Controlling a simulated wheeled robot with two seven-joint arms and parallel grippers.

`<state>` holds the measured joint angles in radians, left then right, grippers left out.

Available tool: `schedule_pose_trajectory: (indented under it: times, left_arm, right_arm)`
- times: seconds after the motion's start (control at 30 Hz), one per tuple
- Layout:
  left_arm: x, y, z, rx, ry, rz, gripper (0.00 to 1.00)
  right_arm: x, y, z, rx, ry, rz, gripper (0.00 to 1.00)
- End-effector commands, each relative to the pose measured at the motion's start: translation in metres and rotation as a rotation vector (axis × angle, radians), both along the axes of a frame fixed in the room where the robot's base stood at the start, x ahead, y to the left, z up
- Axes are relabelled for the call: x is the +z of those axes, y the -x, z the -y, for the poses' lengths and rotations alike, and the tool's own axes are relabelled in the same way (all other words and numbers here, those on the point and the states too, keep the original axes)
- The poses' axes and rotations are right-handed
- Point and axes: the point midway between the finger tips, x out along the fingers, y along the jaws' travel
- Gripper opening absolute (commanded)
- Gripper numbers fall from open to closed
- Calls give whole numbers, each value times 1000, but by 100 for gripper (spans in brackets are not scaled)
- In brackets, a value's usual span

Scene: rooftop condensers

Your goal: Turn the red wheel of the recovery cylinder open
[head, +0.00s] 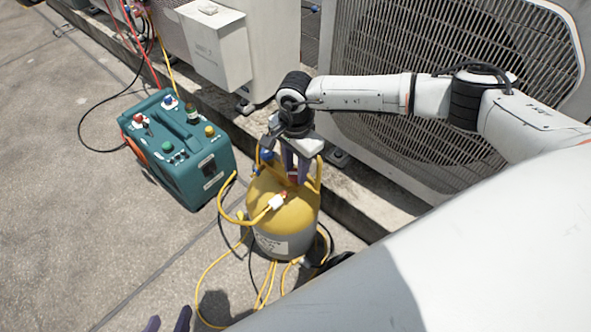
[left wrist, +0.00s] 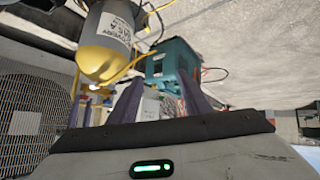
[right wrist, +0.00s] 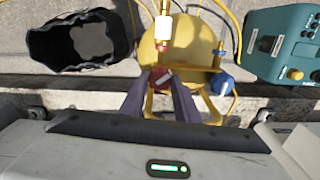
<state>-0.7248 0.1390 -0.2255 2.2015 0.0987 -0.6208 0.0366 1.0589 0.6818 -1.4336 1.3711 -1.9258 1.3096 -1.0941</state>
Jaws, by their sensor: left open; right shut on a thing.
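The recovery cylinder (head: 270,226), yellow on top and grey below, stands upright by the kerb. It also shows in the left wrist view (left wrist: 103,50). Its red wheel (right wrist: 161,77) sits on the cylinder top between my right fingertips, and a blue wheel (right wrist: 222,83) is beside it. My left gripper (head: 167,323) is open and empty, low at the bottom edge of the head view, apart from the cylinder.
A teal recovery machine (head: 184,150) stands left of the cylinder. Yellow hoses (head: 205,275) lie around the cylinder's foot. Condenser units (head: 440,70) line the back behind a kerb. A black open bag (right wrist: 75,42) lies close to the cylinder. The paving at left is mostly clear.

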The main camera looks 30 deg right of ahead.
Motion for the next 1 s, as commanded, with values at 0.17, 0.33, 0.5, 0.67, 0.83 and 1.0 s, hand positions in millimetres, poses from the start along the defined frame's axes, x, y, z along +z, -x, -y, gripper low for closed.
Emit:
schedule_pose_trajectory:
  times: [0.17, 0.33, 0.5, 0.67, 0.83, 1.0]
  left_arm:
    - [-7, -3, 6, -20, 3, -17, 44]
    - [-12, -2, 11, -37, 3, -38, 44]
    - [-12, -7, 12, -51, -2, -42, 44]
    - [-16, -8, 14, -64, -5, -57, 44]
    - [-19, -8, 15, -75, -9, -71, 44]
    - [-21, -8, 16, -84, -13, -78, 44]
  right_arm:
    - [-1, -1, 0, 166, -1, 2, 6]
    - [-1, 0, 0, 327, 0, 1, 6]
    - [-1, -1, 0, 478, -1, 1, 6]
    - [0, -1, 0, 598, -1, 1, 6]
    - [0, -1, 0, 696, -1, 1, 6]
    - [0, 0, 0, 758, -1, 1, 6]
